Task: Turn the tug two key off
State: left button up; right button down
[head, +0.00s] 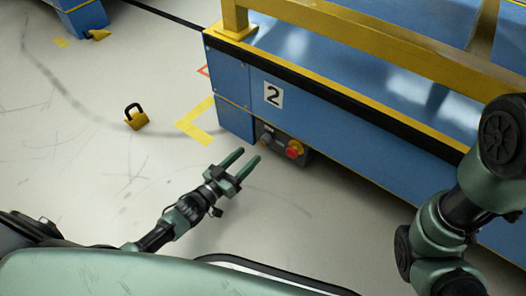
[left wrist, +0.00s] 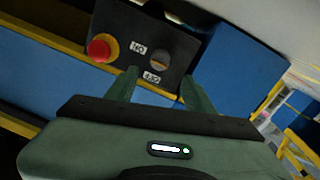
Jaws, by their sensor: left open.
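The blue tug marked "2" (head: 273,94) has a dark control panel (head: 280,142) low on its near end. In the left wrist view the panel (left wrist: 125,35) shows a round key switch (left wrist: 162,62) beside ON and OFF labels; the switch's setting is not clear. A red button (left wrist: 101,48) on a yellow ring sits on the same panel. My left gripper (head: 250,154) is open and empty just short of the panel. In the left wrist view its fingertips (left wrist: 160,76) lie either side of the switch, seemingly not touching it. My right gripper is out of view.
A yellow padlock (head: 137,119) stands on the floor left of the tug, near yellow corner tape (head: 196,121). A yellow rail (head: 370,45) runs along the tug's top. Another blue tug (head: 80,18) is at top left. The floor between is mostly clear.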

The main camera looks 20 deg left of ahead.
aim_at(264, 141)
pick_arm(q)
jog(key=b+x, duration=0.4)
jog(key=x, duration=0.4)
jog(key=shift+b, duration=0.3)
jog(key=shift+s, duration=0.1)
grip_shut()
